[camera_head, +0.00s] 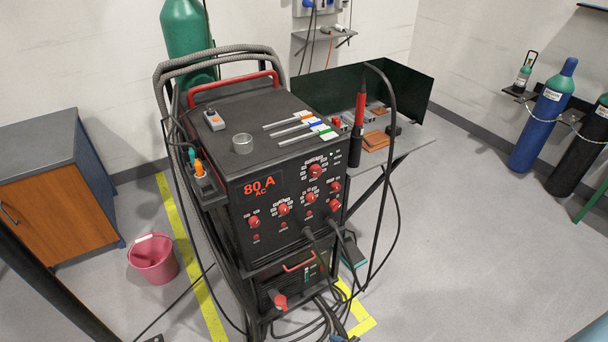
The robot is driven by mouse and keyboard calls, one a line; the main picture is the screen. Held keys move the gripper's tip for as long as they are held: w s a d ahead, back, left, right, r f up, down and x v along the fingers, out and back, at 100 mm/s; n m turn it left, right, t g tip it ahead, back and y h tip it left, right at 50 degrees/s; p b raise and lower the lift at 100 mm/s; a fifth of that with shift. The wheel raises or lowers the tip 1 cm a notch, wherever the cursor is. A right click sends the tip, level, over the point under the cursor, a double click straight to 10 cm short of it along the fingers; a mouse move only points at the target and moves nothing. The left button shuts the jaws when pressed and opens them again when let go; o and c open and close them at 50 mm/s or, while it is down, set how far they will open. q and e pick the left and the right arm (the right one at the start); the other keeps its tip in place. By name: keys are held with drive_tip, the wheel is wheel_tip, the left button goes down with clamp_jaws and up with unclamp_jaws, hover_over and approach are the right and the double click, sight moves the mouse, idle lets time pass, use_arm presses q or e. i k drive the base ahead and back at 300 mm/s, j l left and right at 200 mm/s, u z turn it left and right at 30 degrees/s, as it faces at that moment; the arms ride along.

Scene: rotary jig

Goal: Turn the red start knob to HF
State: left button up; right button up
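The welding machine (262,252) stands in the middle on a cart, its black front panel facing me. Several red knobs are on the panel: a top one (315,171), a middle one (310,197), one left of it (283,209), a far-left one (253,221), and two at the right edge, upper (335,186) and lower (334,205). The labels are too small to read, so I cannot tell which is the start knob or where HF is. The red display (259,187) reads 80 A AC. Neither gripper is in view.
A grey remote (214,120), a clear cup (242,144) and several coloured-tip rods (300,128) lie on the machine. A red-handled torch (361,108) stands by the bench (398,160). Cables hang before the lower panel.

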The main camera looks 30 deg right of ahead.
sight(336, 187)
drive_tip(key=i+l, duration=0.7)
